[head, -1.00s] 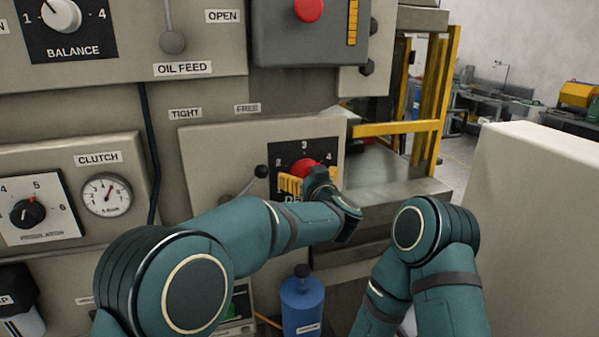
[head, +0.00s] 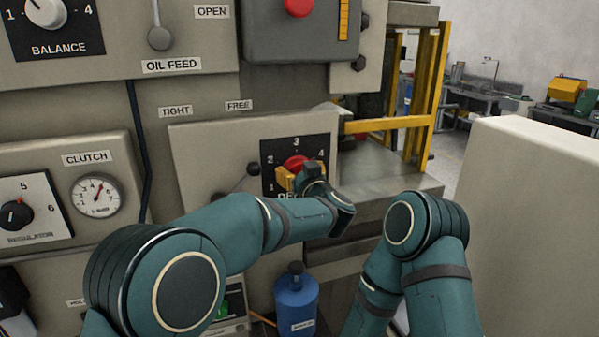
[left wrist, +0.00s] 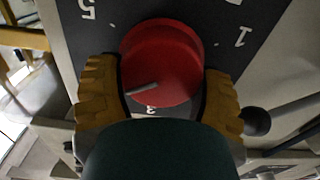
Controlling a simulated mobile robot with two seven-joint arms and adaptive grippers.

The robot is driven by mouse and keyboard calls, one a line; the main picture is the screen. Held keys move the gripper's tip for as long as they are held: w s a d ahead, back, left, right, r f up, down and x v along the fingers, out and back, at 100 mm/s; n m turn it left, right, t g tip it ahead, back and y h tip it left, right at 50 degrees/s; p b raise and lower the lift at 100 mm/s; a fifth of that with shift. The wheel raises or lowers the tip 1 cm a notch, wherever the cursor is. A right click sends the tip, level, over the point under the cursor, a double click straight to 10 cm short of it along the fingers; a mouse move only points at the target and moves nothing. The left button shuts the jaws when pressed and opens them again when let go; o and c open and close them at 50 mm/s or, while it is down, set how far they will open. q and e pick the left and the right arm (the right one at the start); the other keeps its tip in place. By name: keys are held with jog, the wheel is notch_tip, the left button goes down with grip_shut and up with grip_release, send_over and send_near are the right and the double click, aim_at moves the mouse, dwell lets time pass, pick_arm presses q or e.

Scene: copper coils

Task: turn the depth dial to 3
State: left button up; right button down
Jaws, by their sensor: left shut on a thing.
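In the left wrist view the red dial (left wrist: 162,62) sits between the two finger pads (left wrist: 158,92). The plate appears upside down there, with 3 at the bottom. The dial's grey pointer line slants left and slightly down, off the 3 toward the 4 side. The 4 is hidden there. My right gripper is out of frame.
A black-knobbed lever (head: 252,169) stands just left of the dial plate. A blue bottle (head: 296,302) is below my left forearm. A yellow frame (head: 390,124) and a metal ledge (head: 385,185) lie to the right, with a pale block (head: 545,220) beyond.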

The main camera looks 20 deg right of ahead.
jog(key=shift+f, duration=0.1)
pick_arm(q)
jog(key=n+b, duration=0.1)
jog(key=n, duration=0.3)
jog(key=n+b, duration=0.1)
jog(key=shift+a+f+n+b, duration=0.2)
jog(key=shift+f+n+b, duration=0.1)
jog(key=shift+n, duration=0.1)
jog(key=n+b, duration=0.2)
jog(key=n, duration=0.1)
jog(key=shift+a+n+b, duration=0.1)
jog(key=shift+n+b, duration=0.45)
jog(key=shift+n, duration=0.75)
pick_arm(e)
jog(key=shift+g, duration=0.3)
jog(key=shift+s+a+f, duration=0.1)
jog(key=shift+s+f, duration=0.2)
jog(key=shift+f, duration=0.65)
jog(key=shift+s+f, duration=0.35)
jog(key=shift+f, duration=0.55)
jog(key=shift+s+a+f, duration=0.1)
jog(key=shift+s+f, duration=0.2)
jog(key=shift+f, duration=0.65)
pick_arm(q)
jog(key=o, duration=1.2)
jog(key=shift+c, duration=0.2)
